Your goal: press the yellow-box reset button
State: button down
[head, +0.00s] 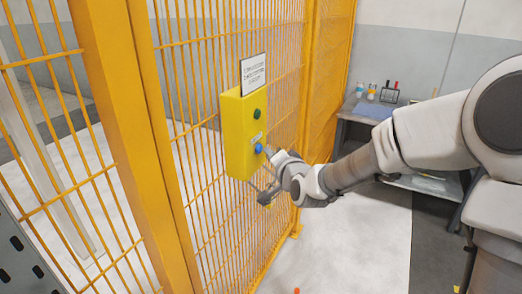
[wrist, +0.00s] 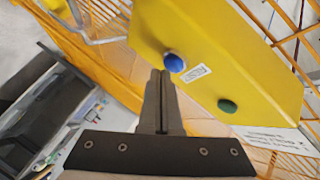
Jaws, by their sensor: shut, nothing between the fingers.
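The yellow box (head: 238,140) is fixed to the orange mesh fence. It carries a green button (head: 257,113) above and a blue button (head: 259,148) below, with a small white label between them. The wrist view also shows the yellow box (wrist: 235,55), the blue button (wrist: 174,62), the green button (wrist: 227,105) and the label (wrist: 196,72). My gripper (head: 270,152) is shut and empty, its fingertips close to the blue button. In the wrist view my gripper's tips (wrist: 160,74) appear just beside the blue button; whether they touch it I cannot tell.
A white sign (head: 254,74) with text stands above the box. The orange fence (head: 120,110) runs along the left and behind the box. A grey metal handle (wrist: 98,30) shows near the box. A workbench (head: 350,128) with bottles stands at the back right. The pale floor is mostly clear.

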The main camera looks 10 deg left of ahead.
jog(key=shift+w+a+b, duration=0.2)
jog(key=shift+a+b, duration=0.1)
jog(key=shift+a, duration=0.15)
dwell(0.7)
jog(key=shift+d, duration=0.1)
jog(key=shift+s+d, duration=0.35)
jog(key=shift+d, duration=0.35)
jog(key=d, duration=0.1)
jog(key=s+d+p, duration=0.1)
jog(key=d, duration=0.1)
jog(key=d+p, duration=0.1)
jog(key=shift+s+d, duration=0.35)
dwell(0.4)
